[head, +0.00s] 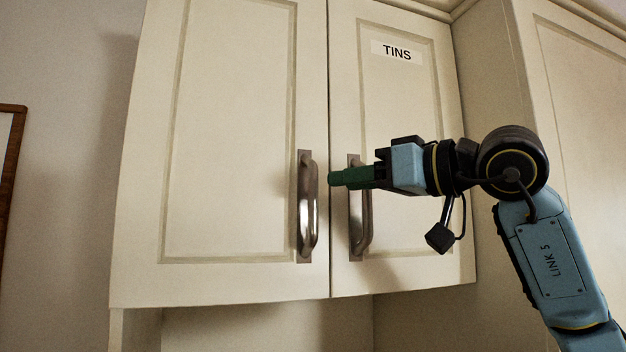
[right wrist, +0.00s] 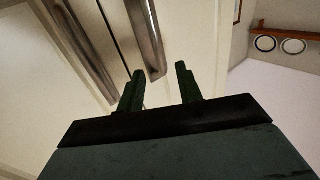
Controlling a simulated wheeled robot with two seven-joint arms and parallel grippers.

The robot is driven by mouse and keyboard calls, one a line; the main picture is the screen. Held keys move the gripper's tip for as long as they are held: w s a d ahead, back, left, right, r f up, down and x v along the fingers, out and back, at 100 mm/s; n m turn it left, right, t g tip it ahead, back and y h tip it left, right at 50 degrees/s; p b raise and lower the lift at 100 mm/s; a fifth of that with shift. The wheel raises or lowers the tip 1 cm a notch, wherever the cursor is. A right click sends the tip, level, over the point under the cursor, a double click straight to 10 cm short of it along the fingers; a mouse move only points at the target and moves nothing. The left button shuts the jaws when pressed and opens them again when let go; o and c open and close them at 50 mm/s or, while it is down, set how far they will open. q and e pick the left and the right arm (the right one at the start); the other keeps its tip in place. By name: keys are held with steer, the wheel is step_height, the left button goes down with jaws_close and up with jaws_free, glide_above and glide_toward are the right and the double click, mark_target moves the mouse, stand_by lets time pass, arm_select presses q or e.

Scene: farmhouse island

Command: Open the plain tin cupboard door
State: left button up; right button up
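A cream cupboard has two shut doors. The left door (head: 225,150) is plain, and the right door (head: 408,110) bears a "TINS" label (head: 397,51). The left door's metal handle (head: 309,210) and the right door's handle (head: 362,225) stand upright near the middle seam. My right gripper (head: 333,178) has green fingers that cross in front of the right handle's upper part, with tips pointing left toward the left handle. In the right wrist view its fingers (right wrist: 160,70) are spread with nothing between them. A handle (right wrist: 143,35) shows just beyond them; contact is unclear. My left gripper is out of view.
Another cream cabinet (head: 580,110) stands at the right, behind my right arm. A brown frame (head: 12,160) hangs on the wall at the far left. There is an open recess (head: 260,325) under the doors. The space before the left door looks clear.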

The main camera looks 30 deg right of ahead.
steer(key=p, duration=0.2)
glide_above(313, 236)
steer(key=shift+w+d, duration=0.2)
steer(key=shift+w, duration=0.25)
steer(key=shift+c, duration=0.3)
jaws_close()
